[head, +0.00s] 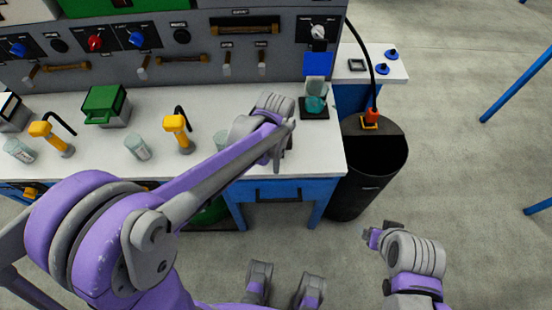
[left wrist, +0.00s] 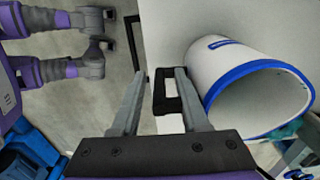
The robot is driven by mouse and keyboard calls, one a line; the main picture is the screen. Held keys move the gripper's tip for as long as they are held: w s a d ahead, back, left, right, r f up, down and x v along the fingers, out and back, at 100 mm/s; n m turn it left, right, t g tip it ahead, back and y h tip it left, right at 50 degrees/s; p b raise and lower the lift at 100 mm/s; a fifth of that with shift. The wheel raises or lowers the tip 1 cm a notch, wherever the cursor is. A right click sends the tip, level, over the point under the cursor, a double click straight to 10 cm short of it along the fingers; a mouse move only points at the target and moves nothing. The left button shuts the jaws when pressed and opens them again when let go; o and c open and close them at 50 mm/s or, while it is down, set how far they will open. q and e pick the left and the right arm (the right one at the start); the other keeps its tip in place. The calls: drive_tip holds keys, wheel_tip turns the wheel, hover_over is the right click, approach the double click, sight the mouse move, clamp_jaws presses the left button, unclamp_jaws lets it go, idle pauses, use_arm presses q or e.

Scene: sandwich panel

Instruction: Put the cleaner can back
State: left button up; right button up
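In the head view my left gripper (head: 278,155) is over the bench's front right part and hides the can. My right gripper (head: 374,237) is over the floor right of the bench, apart from everything; its opening is too small to judge.
The white bench top (head: 105,150) holds several pale cylinders, yellow-handled tools (head: 178,132) and a green-lidded box (head: 105,105). A teal vessel (head: 315,103) is on a black pad near the right edge. A black bin (head: 372,175) stands right of the bench.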

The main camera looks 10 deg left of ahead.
use_arm(q)
drive_tip(key=shift+r, duration=0.1)
drive_tip(key=shift+r, duration=0.3)
wheel_tip(320, 180, up, 12)
drive_tip(key=shift+s+f+p, duration=0.1)
drive_tip(key=shift+f+p, duration=0.1)
drive_tip(key=shift+p, duration=0.7)
drive_tip(key=s+a+f+n+t, duration=0.2)
drive_tip(key=s+a+f+n, duration=0.1)
drive_tip(key=s+n, duration=0.4)
drive_tip(key=s+a+f+n+t, duration=0.3)
drive_tip(key=s+a+n, duration=0.1)
drive_tip(key=s+n, duration=0.3)
drive_tip(key=shift+s+n, duration=0.4)
drive_tip(key=shift+s, duration=0.1)
drive_tip(key=shift+f, duration=0.1)
